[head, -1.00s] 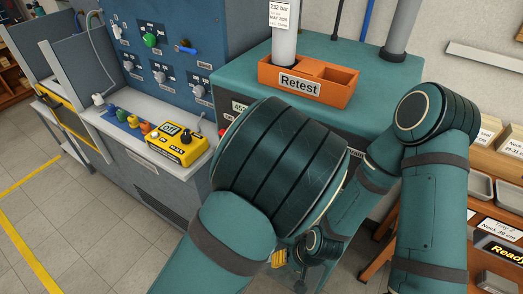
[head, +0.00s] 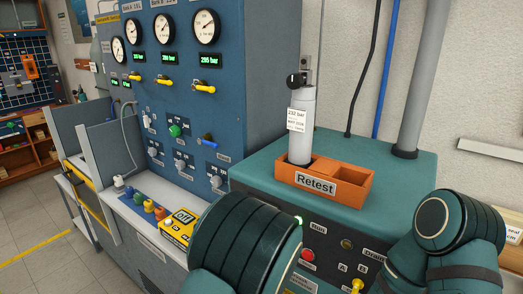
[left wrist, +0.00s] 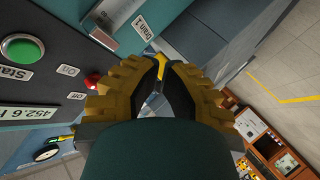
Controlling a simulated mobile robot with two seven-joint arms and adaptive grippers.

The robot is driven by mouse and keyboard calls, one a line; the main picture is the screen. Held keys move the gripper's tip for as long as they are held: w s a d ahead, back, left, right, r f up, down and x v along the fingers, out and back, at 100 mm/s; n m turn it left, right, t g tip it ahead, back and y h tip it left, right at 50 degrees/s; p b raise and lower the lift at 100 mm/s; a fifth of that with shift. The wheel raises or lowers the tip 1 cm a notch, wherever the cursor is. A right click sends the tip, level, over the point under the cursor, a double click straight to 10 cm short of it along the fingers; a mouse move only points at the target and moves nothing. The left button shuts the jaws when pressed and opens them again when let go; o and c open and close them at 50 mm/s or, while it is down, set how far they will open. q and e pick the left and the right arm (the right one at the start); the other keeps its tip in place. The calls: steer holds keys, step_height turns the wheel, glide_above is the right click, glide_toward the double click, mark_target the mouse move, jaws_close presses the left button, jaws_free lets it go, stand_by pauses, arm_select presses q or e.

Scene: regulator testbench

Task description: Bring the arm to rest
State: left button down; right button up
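My left arm (head: 245,245) fills the bottom middle of the head view. Its gripper is out of that view, hidden or below the edge. In the left wrist view my left gripper (left wrist: 160,88) shows yellow ridged fingers with dark inner sides close together; how far apart the tips are is unclear. A yellow part (left wrist: 159,66) shows between or behind them; I cannot tell if they touch it. My right arm (head: 450,235) is at the lower right of the head view, its gripper out of view.
A teal machine (head: 410,165) bears an orange Retest tray (head: 345,192) with an upright grey cylinder (head: 302,125) in it. A blue gauge panel (head: 230,110) stands left. A yellow device (head: 179,226) lies on the grey bench (head: 130,205). The floor (head: 25,230) at far left is clear.

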arm_select(q)
steer(key=s+a+f+m+g+h, duration=0.2)
steer(key=s+f+m+g, duration=0.1)
steer(key=s+f+g, duration=0.3)
steer(key=s+a+f+m+g+h, duration=0.2)
steer(key=s+f+m+g, duration=0.2)
steer(key=s+f, duration=0.3)
steer(key=shift+s+a+f+m+g+h, duration=0.2)
steer(key=shift+s+f+m+g+h, duration=0.15)
steer(key=shift+s+g, duration=0.7)
